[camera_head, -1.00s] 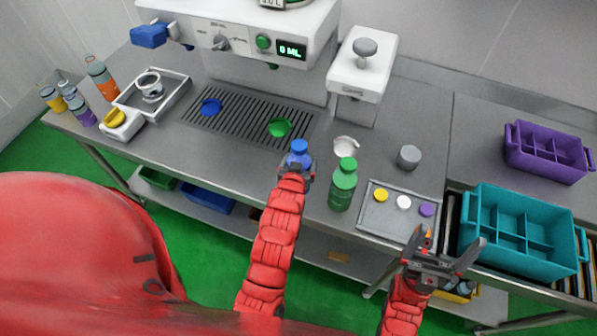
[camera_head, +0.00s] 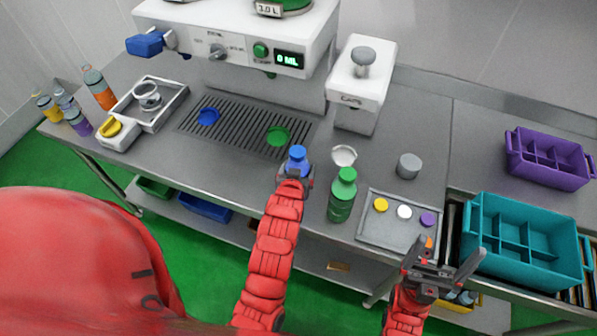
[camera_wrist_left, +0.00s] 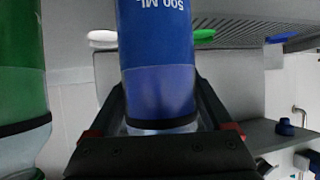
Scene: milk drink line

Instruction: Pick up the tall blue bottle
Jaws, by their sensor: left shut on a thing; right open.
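The tall blue bottle (camera_head: 297,157) stands near the front edge of the counter in the head view, with mostly its blue top showing. In the left wrist view the blue bottle (camera_wrist_left: 158,65), marked "500 ML", fills the middle between the fingers. My left gripper (camera_head: 293,180) is shut on it; the gripper also shows in the wrist view (camera_wrist_left: 160,125). The bottle's lower part is hidden behind my arm in the head view. My right gripper (camera_head: 447,262) is open and empty in front of the counter, below the small tray.
A green bottle (camera_head: 342,196) stands just right of the blue one. A grey tray (camera_head: 385,233) holds yellow, white and purple caps. Behind are a drip grate (camera_head: 235,132) and the dispensing machine (camera_head: 225,45). A teal crate (camera_head: 520,262) and purple crate (camera_head: 550,178) are at right.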

